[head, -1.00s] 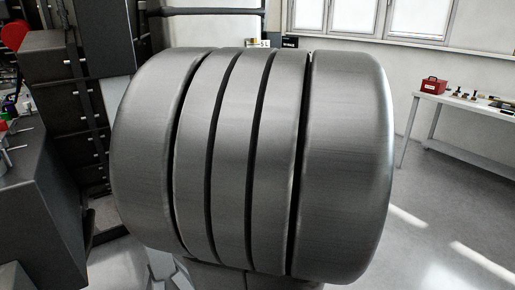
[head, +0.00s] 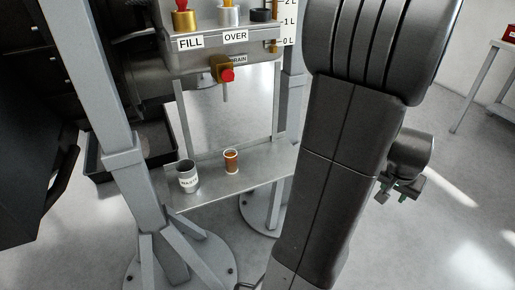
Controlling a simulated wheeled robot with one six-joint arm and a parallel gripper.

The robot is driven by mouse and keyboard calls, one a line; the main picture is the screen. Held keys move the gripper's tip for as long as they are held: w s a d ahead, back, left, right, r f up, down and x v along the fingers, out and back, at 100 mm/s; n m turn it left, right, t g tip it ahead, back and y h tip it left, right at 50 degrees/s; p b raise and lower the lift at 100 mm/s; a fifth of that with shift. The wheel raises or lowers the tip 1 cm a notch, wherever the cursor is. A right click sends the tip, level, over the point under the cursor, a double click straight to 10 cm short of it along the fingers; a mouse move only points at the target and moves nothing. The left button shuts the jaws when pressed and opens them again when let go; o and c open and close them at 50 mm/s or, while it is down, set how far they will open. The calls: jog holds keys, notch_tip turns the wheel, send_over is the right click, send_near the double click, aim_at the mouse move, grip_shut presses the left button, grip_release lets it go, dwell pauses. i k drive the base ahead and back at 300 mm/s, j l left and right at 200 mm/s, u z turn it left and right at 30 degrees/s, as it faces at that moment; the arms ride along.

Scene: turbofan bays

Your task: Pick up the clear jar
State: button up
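A small jar (head: 231,162) with amber-brown contents and a pale rim stands upright on the grey shelf (head: 215,190), below the drain tap; it looks like the clear jar. A grey cup labelled WASTE (head: 188,178) stands to its left, apart from it. My gripper (head: 400,190) is at the right, beyond my dark arm, well apart from the jar. Its fingers are small and partly hidden, so I cannot tell whether it is open or shut.
A tank with FILL, OVER and DRAIN labels (head: 225,42) hangs above the shelf, with a red-knobbed drain tap (head: 225,72) over the jar. Grey posts (head: 120,120) flank the stand. A black tray (head: 125,160) is on the floor behind. Open floor lies at right.

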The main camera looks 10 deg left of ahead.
aim_at(231, 161)
jog(key=i+l+u, duration=0.1)
jog(key=u, duration=0.3)
jog(key=i+l+u, duration=0.2)
jog(key=u, duration=0.2)
jog(key=i+l+u, duration=0.15)
jog(key=u, duration=1.35)
